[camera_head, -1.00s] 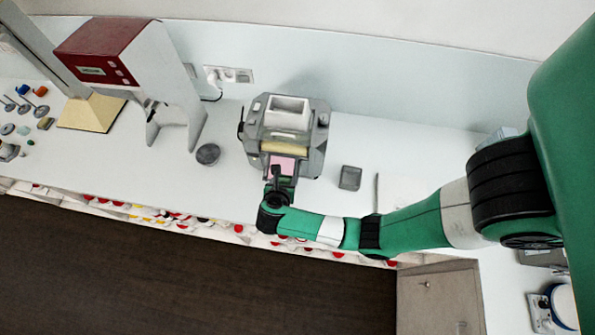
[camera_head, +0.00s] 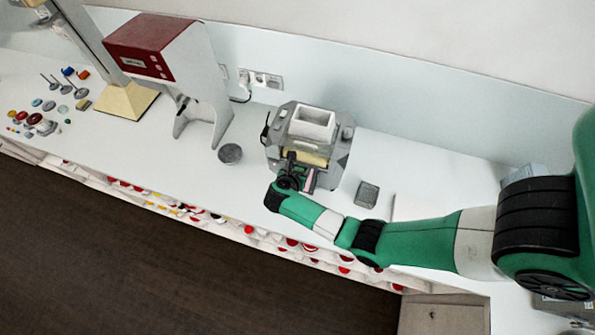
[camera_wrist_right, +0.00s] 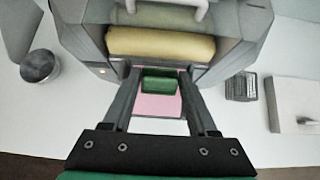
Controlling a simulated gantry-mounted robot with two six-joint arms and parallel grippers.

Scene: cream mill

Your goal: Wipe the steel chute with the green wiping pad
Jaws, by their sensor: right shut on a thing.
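The grey mill (camera_head: 340,158) stands on the counter, with a cream-yellow roller (camera_head: 305,158) at its front; the roller also shows in the right wrist view (camera_wrist_right: 160,43). Below the roller is the chute, its surface covered by a pink layer (camera_wrist_right: 160,104), a strip of which shows in the head view (camera_head: 309,178). My right gripper (camera_wrist_right: 160,84) is shut on the green wiping pad (camera_wrist_right: 157,86), which is over the upper part of the pink area. Whether the pad touches the chute is unclear. In the head view my right gripper (camera_head: 291,168) hides the pad. My left gripper is out of view.
A round grey container (camera_head: 230,154) stands left of the mill and a small dark square dish (camera_head: 367,194) right of it. A red and grey machine (camera_head: 160,50) stands further left, with several small items beyond it. The counter's front edge is near my right wrist.

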